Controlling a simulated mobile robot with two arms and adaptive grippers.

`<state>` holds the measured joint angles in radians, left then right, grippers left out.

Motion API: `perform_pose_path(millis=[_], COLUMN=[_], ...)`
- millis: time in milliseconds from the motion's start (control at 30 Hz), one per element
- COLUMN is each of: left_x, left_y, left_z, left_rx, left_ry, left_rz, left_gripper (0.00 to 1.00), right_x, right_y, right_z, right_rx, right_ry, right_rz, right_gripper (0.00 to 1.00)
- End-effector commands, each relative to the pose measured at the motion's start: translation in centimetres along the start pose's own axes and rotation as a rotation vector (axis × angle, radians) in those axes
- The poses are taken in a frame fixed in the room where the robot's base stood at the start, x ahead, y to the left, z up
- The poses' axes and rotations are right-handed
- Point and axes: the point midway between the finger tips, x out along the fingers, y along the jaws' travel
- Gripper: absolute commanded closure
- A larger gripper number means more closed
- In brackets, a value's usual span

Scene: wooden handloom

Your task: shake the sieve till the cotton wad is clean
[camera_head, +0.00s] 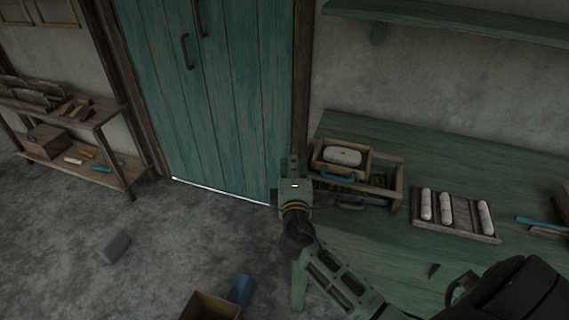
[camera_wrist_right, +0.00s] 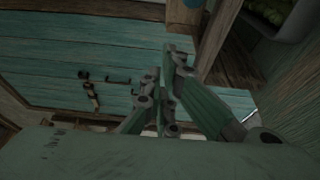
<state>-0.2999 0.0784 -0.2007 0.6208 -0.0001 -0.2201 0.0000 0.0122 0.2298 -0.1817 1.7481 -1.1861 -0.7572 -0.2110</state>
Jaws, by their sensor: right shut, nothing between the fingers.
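A small wooden sieve frame (camera_head: 318,155) with a blue handle (camera_head: 338,176) sits on a larger wooden box (camera_head: 397,188) at the left end of the green bench. A white cotton wad (camera_head: 342,156) lies inside the sieve; its dirt is too small to judge. Greenish bits show in the box below. My right gripper (camera_head: 294,162) is just left of the sieve, shut and empty. Its closed fingers also show in the right wrist view (camera_wrist_right: 176,60), beside a wooden edge. Whether it touches the sieve I cannot tell. My left gripper is out of view.
A wooden tray (camera_head: 455,230) with several white rolls lies right of the box on the bench (camera_head: 350,250). A blue-green door (camera_head: 235,100) stands behind. A shelf stand (camera_head: 85,120) is at left. A grey block (camera_head: 114,246) and open carton (camera_head: 211,306) are on the floor.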

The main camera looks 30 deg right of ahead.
Motion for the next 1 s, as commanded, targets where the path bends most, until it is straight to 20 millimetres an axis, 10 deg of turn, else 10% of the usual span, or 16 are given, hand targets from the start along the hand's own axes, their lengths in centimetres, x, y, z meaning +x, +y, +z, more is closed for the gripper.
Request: perform_pose_path(millis=[533,1000], left_x=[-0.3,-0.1], left_y=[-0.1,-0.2], left_z=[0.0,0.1], left_rx=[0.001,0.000], left_ry=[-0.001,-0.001], left_rz=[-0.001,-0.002], left_gripper=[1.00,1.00], right_x=[-0.5,-2.4], right_y=[0.0,0.0], right_z=[1.3,6.7], right_rx=[0.000,0.001], right_ry=[0.000,0.002], right_rz=[0.000,0.000], right_gripper=[1.00,1.00])
